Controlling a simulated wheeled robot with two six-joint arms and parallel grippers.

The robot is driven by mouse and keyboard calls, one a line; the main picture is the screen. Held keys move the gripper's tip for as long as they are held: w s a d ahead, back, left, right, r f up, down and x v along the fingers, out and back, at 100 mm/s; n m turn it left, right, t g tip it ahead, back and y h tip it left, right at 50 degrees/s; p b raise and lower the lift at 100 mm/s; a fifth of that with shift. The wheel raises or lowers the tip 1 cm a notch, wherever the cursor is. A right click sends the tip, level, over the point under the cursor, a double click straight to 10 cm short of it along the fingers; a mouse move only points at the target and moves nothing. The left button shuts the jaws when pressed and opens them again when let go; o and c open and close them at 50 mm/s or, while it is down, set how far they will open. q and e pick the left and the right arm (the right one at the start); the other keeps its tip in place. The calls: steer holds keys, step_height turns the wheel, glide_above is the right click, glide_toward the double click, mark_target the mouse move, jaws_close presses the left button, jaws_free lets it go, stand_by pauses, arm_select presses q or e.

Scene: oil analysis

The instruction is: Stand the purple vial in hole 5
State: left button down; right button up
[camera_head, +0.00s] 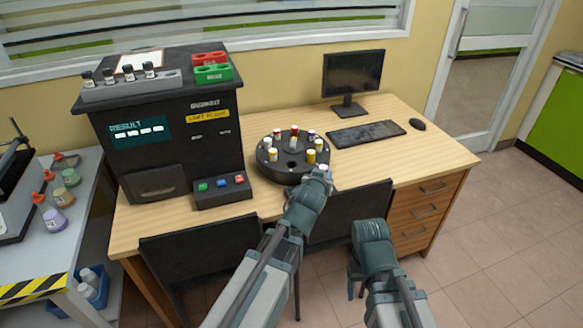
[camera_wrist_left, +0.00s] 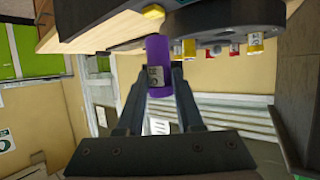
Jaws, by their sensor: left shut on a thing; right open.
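My left gripper (camera_wrist_left: 160,82) is shut on the purple vial (camera_wrist_left: 158,60), which carries a pale label and stands lengthwise between the fingers in the left wrist view. In the head view, that arm reaches to the near right edge of the round dark vial holder (camera_head: 264,168); its fingers and most of the vial are hidden there. The holder also shows in the left wrist view (camera_wrist_left: 225,18), behind the vial and to its right. A dark open hole shows at the holder's front; hole numbers are not readable. My right gripper (camera_head: 354,287) is open, low in front of the desk, mostly hidden.
Several capped vials stand in the holder, including a yellow one (camera_head: 310,156). The black analyser (camera_head: 165,125) stands left of it with a button box (camera_head: 222,191). The keyboard (camera_head: 366,134) and monitor (camera_head: 353,73) are to the right.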

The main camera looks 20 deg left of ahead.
arm_select(q)
steer(key=w+a, duration=0.3)
steer(key=a, duration=0.1)
steer(key=w+a+b, duration=0.1)
steer(key=w+a, duration=0.2)
steer(key=a, duration=0.1)
steer(key=w+a+f, duration=0.1)
steer(key=w+a, duration=0.2)
steer(key=a, duration=0.1)
steer(key=shift+f+b, duration=0.1)
steer(key=shift+b, duration=0.2)
steer(key=f+b, duration=0.3)
steer(key=shift+w+a+f, duration=0.2)
steer(key=shift+f, duration=0.1)
steer(key=shift+b, duration=0.3)
steer(key=shift+f, duration=0.2)
steer(key=c, duration=0.5)
jaws_free()
steer(key=shift+c, duration=0.2)
steer(key=shift+r, duration=0.2)
